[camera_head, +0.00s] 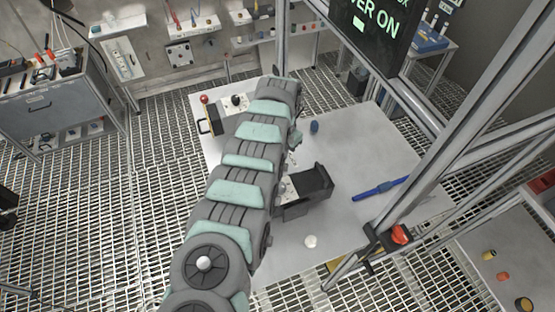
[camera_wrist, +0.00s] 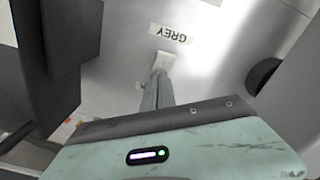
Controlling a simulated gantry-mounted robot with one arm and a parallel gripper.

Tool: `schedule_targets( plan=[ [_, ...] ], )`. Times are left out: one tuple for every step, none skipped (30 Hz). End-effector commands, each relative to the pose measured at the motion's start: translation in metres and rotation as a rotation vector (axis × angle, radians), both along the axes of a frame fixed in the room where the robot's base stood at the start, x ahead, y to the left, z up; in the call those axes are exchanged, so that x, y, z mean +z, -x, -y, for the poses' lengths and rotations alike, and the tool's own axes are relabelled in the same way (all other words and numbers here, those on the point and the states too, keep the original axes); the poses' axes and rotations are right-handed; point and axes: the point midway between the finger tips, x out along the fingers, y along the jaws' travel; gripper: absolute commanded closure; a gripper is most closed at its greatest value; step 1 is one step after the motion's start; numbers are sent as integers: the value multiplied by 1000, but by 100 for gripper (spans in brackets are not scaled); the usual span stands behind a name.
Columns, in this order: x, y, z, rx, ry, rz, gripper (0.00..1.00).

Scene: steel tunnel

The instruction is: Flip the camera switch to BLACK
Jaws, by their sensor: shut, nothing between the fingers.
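My gripper (camera_wrist: 163,72) shows in the wrist view, its slim fingers shut together with nothing between them. The fingertips are close to a label reading GREY (camera_wrist: 170,33), which appears upside down on a pale surface. A small pale piece (camera_wrist: 166,60) is at the fingertips; I cannot tell whether it is a fingertip or part of a switch. No switch lever or BLACK label can be made out. In the head view my arm crosses the grey table (camera_head: 358,150) and hides much of what lies behind it, including most of the gripper.
A black open box (camera_head: 308,190) stands on the table right of my arm. A blue tool (camera_head: 380,188), a white knob (camera_head: 311,241) and a dark blue cylinder (camera_head: 314,126) are on the table. A metal frame post (camera_head: 410,200) and dark screen (camera_head: 372,28) stand at the right.

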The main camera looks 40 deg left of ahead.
Motion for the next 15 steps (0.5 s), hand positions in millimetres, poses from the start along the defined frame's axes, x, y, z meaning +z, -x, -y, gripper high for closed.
schedule_targets(
  plan=[
    [9, 0, 0, 0, 0, 0, 100],
    [12, 0, 0, 0, 0, 0, 100],
    [15, 0, 0, 0, 0, 0, 100],
    [17, 0, 0, 0, 0, 0, 100],
    [20, 0, 0, 0, 0, 0, 100],
    [23, 0, 0, -1, 0, 0, 100],
    [26, 0, 0, -1, 0, 0, 100],
    [28, 0, 0, -1, 0, 0, 100],
    [31, 0, 0, -1, 0, 0, 100],
    [34, 0, 0, -1, 0, 0, 100],
    [36, 0, 0, -1, 0, 0, 100],
    [39, 0, 0, -1, 0, 0, 100],
    [42, 0, 0, -1, 0, 0, 100],
    [44, 0, 0, -1, 0, 0, 100],
    [47, 0, 0, -1, 0, -1, 100]
  ],
)
